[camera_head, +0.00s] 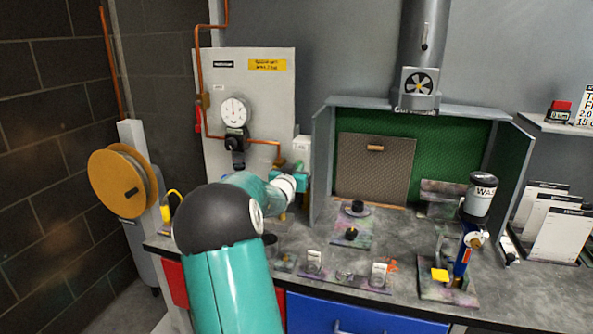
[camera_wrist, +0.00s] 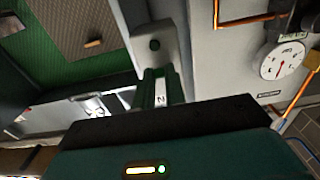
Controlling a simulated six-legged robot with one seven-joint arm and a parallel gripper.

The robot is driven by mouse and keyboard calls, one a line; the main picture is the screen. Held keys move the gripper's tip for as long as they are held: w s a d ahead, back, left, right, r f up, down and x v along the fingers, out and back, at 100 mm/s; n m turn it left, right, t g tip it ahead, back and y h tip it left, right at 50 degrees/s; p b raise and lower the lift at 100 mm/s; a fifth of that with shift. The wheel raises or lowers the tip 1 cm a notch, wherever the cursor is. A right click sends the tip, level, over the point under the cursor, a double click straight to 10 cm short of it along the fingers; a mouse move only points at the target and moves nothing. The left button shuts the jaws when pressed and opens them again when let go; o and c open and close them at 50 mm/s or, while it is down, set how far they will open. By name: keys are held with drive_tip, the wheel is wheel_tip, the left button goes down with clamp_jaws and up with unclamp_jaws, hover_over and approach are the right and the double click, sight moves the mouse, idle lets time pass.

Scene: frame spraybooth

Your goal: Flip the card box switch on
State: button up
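A pale box (camera_wrist: 157,42) with a dark round spot on its face is in the middle of the wrist view, and I take it for the card box. In the head view a small white box (camera_head: 301,148) shows on the wall right of the gauge panel, partly hidden by my arm. My gripper (camera_wrist: 161,85) points at the box, its two green fingers apart at its near end. A white patch with a dark letter shows between the fingers. In the head view my gripper (camera_head: 298,168) is small beside the white box. I cannot make out the switch lever or its position.
A pressure gauge (camera_head: 235,112) and copper pipe (camera_head: 262,141) sit left of the box. The green-backed spray booth (camera_head: 440,150) stands to the right. The workbench (camera_head: 410,240) below holds several small fixtures and a labelled canister (camera_head: 480,196).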

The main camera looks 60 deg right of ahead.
sight(299, 162)
clamp_jaws()
drive_tip(key=shift+r+y, duration=0.25)
drive_tip(key=shift+y, duration=0.15)
drive_tip(key=shift+w+a+r, duration=0.1)
drive_tip(key=shift+r+g+y, duration=0.15)
drive_tip(key=shift+r+y, duration=0.15)
drive_tip(key=shift+y, duration=0.55)
drive_tip(key=shift+r+g+y, duration=0.15)
drive_tip(key=shift+r+y, duration=0.1)
drive_tip(key=shift+y, duration=0.6)
drive_tip(key=y, duration=0.1)
drive_tip(key=r+y, duration=0.1)
drive_tip(key=y, duration=0.1)
drive_tip(key=shift+d+r+g+y, duration=0.25)
drive_tip(key=shift+d+g+y, duration=0.05)
drive_tip(key=shift+d, duration=0.05)
drive_tip(key=shift+d+r+y, duration=0.15)
drive_tip(key=shift+r+y, duration=0.05)
drive_tip(key=shift+y, duration=0.5)
drive_tip(key=shift+d+r+y, duration=0.1)
drive_tip(key=shift+r+y, duration=0.1)
drive_tip(key=shift+y, duration=0.5)
drive_tip(key=shift+g+y, duration=0.3)
